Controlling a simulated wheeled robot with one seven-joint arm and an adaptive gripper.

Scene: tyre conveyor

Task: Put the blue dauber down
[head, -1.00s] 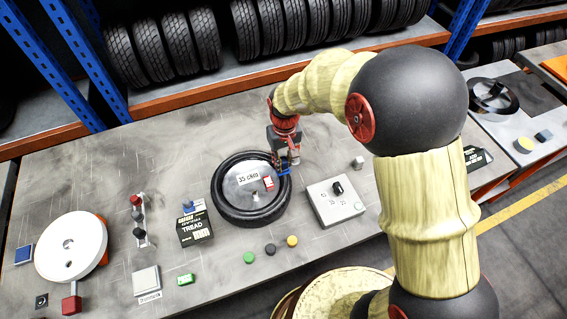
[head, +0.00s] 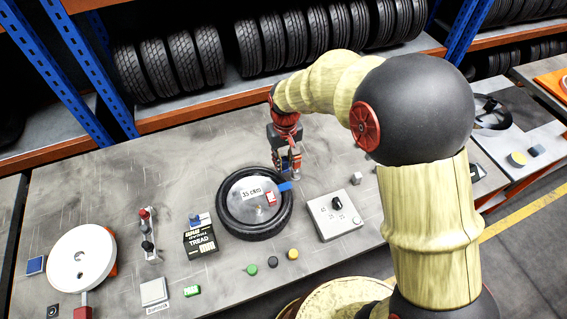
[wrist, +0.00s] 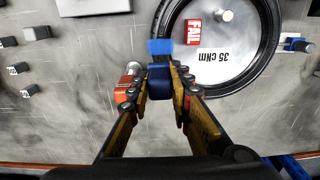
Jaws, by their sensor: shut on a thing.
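The blue dauber (wrist: 158,75) is between my gripper's fingertips in the wrist view, with a lighter blue end pointing away from the gripper. In the head view the blue dauber (head: 285,187) shows below the jaws at the right rim of the tyre. My gripper (wrist: 159,88) is shut on it; in the head view my gripper (head: 289,172) hangs over the bench beside the tyre. The tyre (head: 226,215) lies flat around a grey disc marked "35 cNm". Whether the dauber touches anything below cannot be told.
A red FAIL block (wrist: 194,32) is on the disc. A pale panel with a black knob (head: 325,226) stands right of the tyre. Green, black and yellow discs lie in front. A black TREAD box (head: 201,243) is to the left. Bare bench (wrist: 70,120) shows beside the gripper.

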